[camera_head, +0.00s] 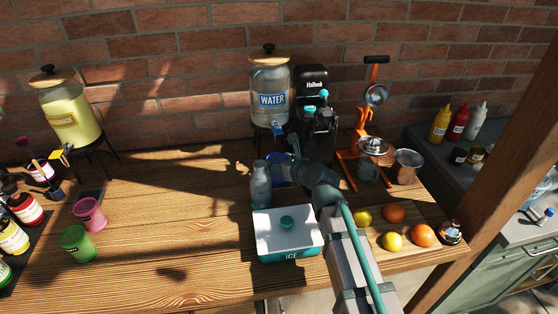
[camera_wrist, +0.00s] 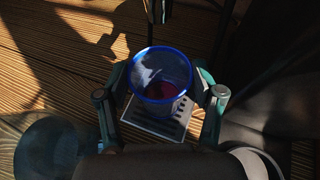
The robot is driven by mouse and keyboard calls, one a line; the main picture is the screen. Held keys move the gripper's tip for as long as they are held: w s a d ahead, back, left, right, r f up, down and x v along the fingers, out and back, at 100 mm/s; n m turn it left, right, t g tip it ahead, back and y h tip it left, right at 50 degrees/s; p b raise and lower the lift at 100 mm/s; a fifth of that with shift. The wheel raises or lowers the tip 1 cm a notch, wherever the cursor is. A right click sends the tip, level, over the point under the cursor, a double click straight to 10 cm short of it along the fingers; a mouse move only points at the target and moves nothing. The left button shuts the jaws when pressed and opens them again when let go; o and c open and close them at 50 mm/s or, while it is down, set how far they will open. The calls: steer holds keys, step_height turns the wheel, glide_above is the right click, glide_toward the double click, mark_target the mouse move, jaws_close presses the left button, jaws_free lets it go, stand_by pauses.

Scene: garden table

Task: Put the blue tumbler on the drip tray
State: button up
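The blue tumbler (camera_wrist: 160,75) is seen from above in the wrist view, with a clear body, a blue rim and a dark reddish patch inside. In the head view its blue side (camera_head: 277,171) shows under the water dispenser's tap, partly behind my arm. The drip tray (camera_wrist: 145,122), pale with dark slots, lies on the table beneath the tumbler. I cannot tell whether the tumbler touches it. My gripper (camera_wrist: 163,84) has a finger on either side of the tumbler, close against it, and looks shut on it.
The water dispenser (camera_head: 270,95) stands behind the tumbler. A grey bottle (camera_head: 260,186) stands close on the left, and the ice box (camera_head: 288,238) is in front. An orange press (camera_head: 358,150) and fruit (camera_head: 394,213) are on the right. The table's middle left is clear.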

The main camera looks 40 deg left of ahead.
steer(key=o, duration=0.3)
steer(key=shift+o, duration=0.2)
steer(key=shift+r, duration=0.15)
steer(key=b+v, duration=0.1)
steer(key=v, duration=1.1)
steer(key=shift+b, duration=0.3)
